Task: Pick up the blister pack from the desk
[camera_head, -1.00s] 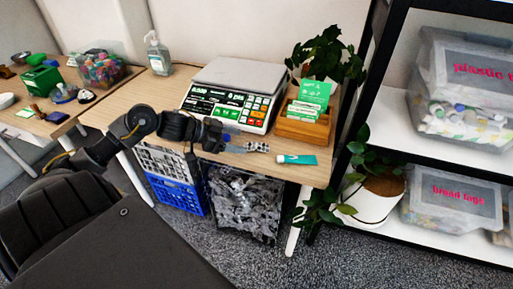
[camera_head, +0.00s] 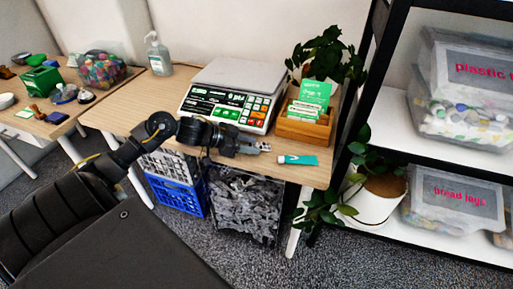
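The blister pack (camera_head: 265,147) is a small silvery strip at the front of the wooden desk (camera_head: 322,172), just below the scale. My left gripper (camera_head: 254,148) reaches in from the left, low over the desk front, with its tips at the pack. The gripper covers part of the pack. The fingers are too small and dark to tell whether they are open or closed on it. My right gripper is not in view.
A teal and white tube (camera_head: 297,160) lies just right of the pack. The scale (camera_head: 235,95) stands behind, with a wooden card holder (camera_head: 303,127) to its right. Crates (camera_head: 177,195) and a bin (camera_head: 243,205) stand below the desk edge.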

